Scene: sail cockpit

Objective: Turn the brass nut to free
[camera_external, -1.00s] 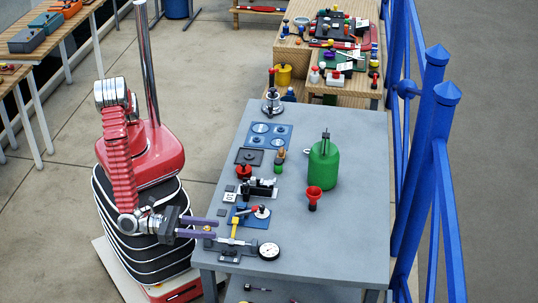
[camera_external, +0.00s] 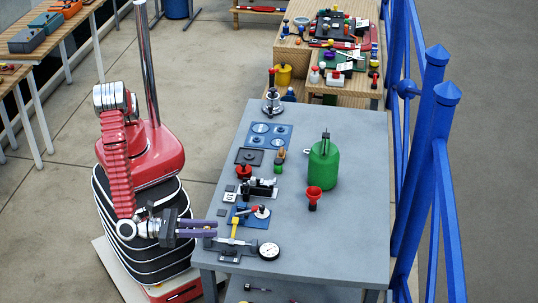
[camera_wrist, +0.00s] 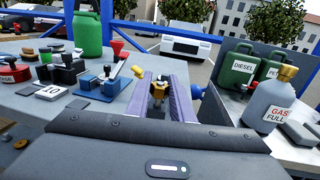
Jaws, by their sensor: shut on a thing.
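My gripper (camera_external: 215,228) reaches over the left front edge of the grey table in the external view, its two purple fingers level and close together. In the wrist view my gripper (camera_wrist: 161,80) has its fingers on either side of a small brass nut (camera_wrist: 158,88) on a dark fitting, and is shut on it. The dark fitting (camera_external: 229,255) is at the table's front left edge in the external view. The nut itself is too small and too hidden by the fingers to make out there.
A yellow-handled tool (camera_external: 235,226) and a round dial gauge (camera_external: 269,251) are close to my fingers. A green can (camera_external: 323,165) and a red funnel (camera_external: 313,196) stand farther back. The table's right half is mostly clear. A blue railing (camera_external: 440,170) runs along the right.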

